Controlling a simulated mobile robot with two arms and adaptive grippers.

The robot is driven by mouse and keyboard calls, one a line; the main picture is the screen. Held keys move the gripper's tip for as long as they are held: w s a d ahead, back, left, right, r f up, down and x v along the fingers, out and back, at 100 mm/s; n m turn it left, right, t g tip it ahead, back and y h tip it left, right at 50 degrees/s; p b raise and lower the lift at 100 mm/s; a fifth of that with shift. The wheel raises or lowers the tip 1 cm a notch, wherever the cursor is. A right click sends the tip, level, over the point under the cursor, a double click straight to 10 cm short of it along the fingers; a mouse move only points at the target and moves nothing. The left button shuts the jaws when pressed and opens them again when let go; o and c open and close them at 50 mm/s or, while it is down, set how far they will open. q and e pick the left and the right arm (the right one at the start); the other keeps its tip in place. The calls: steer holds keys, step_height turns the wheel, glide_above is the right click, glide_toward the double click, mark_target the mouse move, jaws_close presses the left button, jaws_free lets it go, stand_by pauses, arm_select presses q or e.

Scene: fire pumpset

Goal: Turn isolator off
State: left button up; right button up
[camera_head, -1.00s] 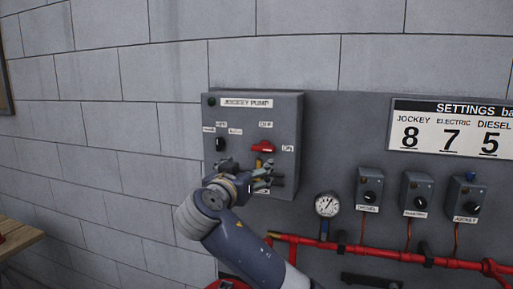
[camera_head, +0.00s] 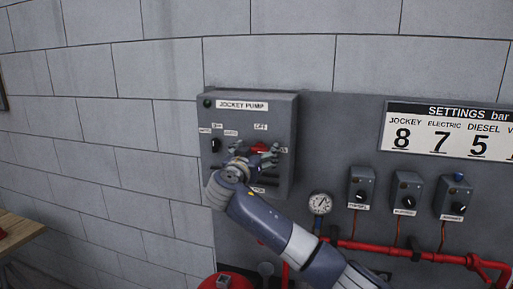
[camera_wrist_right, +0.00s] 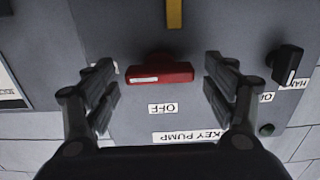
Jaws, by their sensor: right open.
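The isolator is a red rotary handle (camera_head: 259,148) on the front of the grey jockey pump box (camera_head: 228,122), partly hidden by my gripper in the head view. In the right wrist view the red handle (camera_wrist_right: 160,72) lies level between my fingers, close to the OFF label; the picture is upside down there. My right gripper (camera_head: 256,158) is open in front of the box, and its fingers (camera_wrist_right: 162,85) stand on either side of the handle, apart from it. Whether the fingertips reach the handle's depth I cannot tell. My left gripper is not in view.
A black selector knob (camera_head: 215,145) sits left of the isolator and shows in the wrist view (camera_wrist_right: 287,62). A pressure gauge (camera_head: 320,203), several small switch boxes (camera_head: 362,187) and red pipes (camera_head: 410,254) lie to the right and below. A wooden table (camera_head: 18,230) stands at lower left.

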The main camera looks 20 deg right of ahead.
steer(key=shift+c, duration=0.6)
steer(key=c, duration=1)
steer(key=shift+o, duration=0.2)
